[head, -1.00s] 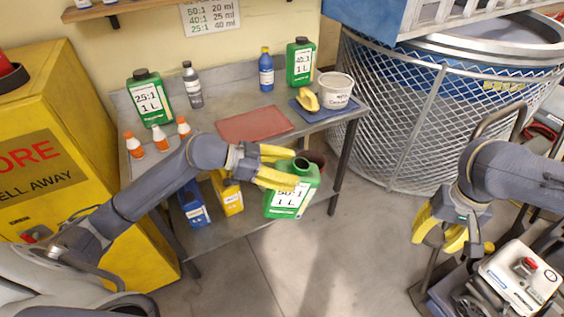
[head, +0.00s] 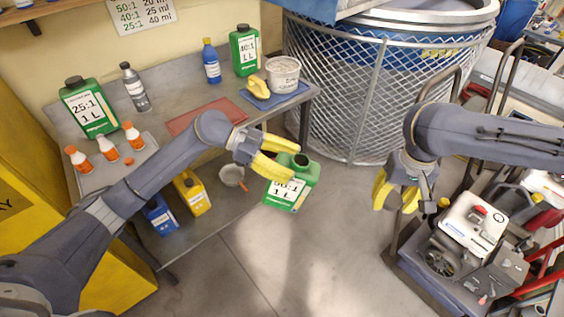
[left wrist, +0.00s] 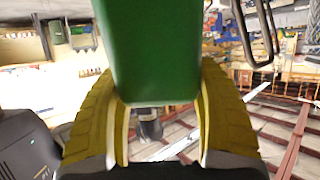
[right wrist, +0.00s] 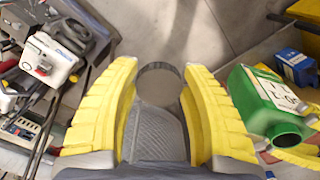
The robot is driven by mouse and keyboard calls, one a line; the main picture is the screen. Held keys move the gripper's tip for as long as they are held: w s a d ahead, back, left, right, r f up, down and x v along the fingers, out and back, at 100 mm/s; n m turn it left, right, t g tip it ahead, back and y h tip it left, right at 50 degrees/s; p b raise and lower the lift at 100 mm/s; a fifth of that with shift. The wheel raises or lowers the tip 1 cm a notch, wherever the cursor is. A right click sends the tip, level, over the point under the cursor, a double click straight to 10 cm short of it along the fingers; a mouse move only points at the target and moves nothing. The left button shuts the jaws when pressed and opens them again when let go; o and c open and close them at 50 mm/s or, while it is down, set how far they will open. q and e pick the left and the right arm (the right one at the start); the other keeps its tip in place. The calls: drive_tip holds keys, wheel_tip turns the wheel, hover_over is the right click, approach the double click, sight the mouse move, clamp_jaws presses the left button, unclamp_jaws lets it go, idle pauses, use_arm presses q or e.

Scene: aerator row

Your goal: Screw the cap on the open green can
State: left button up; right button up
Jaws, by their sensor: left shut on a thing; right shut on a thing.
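The open green can (head: 288,192), labelled 50:1 1 L, hangs in my left gripper (head: 279,161) in front of the bench. It is nearly upright, and its uncovered round mouth (head: 300,160) faces up. The can also fills the middle of the left wrist view (left wrist: 155,50), between the yellow fingers. My right gripper (head: 396,198) is shut on a dark round cap (right wrist: 160,85), seen between its fingertips in the right wrist view. The cap is apart from the can, to its right in the head view. The can's mouth also shows in the right wrist view (right wrist: 288,136).
Capped green cans (head: 88,105) (head: 244,50), a grey bottle (head: 133,88) and a blue bottle (head: 211,62) stand on the bench. A wire-mesh basket (head: 350,100) stands behind. An engine machine (head: 475,222) is at right. Floor between bench and machine is clear.

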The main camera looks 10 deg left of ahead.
sight(307, 166)
use_arm(q)
drive_tip(key=shift+d, duration=0.15)
idle(0.3)
use_arm(e)
drive_tip(key=w+a+r+n+y, duration=0.1)
drive_tip(key=w+a+r, duration=0.1)
drive_tip(key=a, duration=0.4)
drive_tip(key=w+a+r+n+y, duration=0.1)
drive_tip(key=w+a+r, duration=0.2)
drive_tip(key=a, duration=0.4)
drive_tip(key=w+a+r+n, duration=0.1)
drive_tip(key=w+a+r, duration=0.1)
drive_tip(key=a, duration=0.5)
drive_tip(key=shift+w+r+n+y, duration=0.3)
drive_tip(key=shift+r+y, duration=0.1)
drive_tip(key=shift+r, duration=0.5)
drive_tip(key=shift+a, duration=0.15)
drive_tip(key=shift+x, duration=1.95)
drive_tip(key=shift+f, duration=0.15)
